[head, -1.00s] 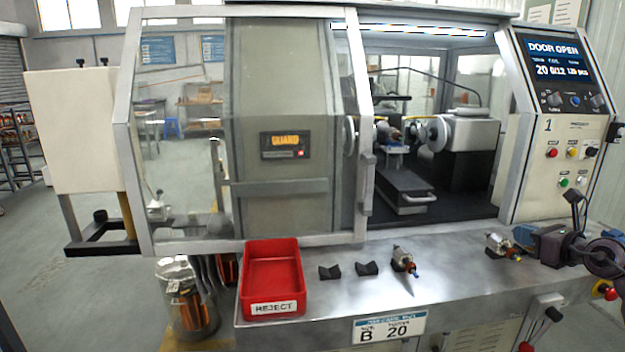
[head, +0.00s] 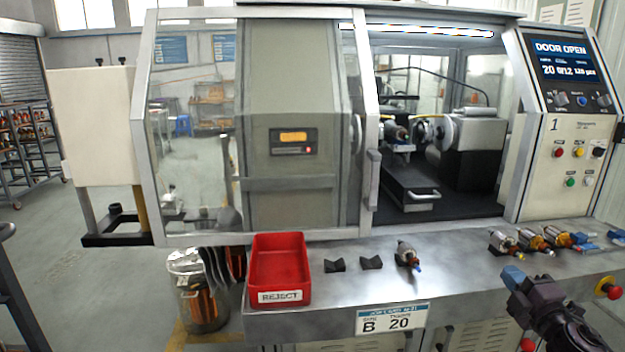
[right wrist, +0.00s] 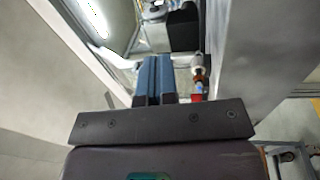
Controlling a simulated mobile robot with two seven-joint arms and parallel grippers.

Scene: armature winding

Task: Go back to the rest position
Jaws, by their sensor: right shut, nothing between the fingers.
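My right gripper (head: 514,278) is at the lower right in the head view, in front of the bench edge and below the armatures. It is shut and empty; its two blue fingers lie side by side in the right wrist view (right wrist: 154,80). My left gripper is in neither view. The winding machine's door stands open, and its screen (head: 561,50) reads DOOR OPEN. An armature (head: 408,254) lies on the bench right of two dark V-blocks (head: 370,262). Several more armatures (head: 530,239) lie in a row at the right.
A red reject bin (head: 279,275) stands at the bench's front left. The bare bench (head: 450,275) between the single armature and the row is clear. A red emergency button (head: 607,288) sits near the right end. A clear container of copper wire (head: 203,295) stands at the lower left.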

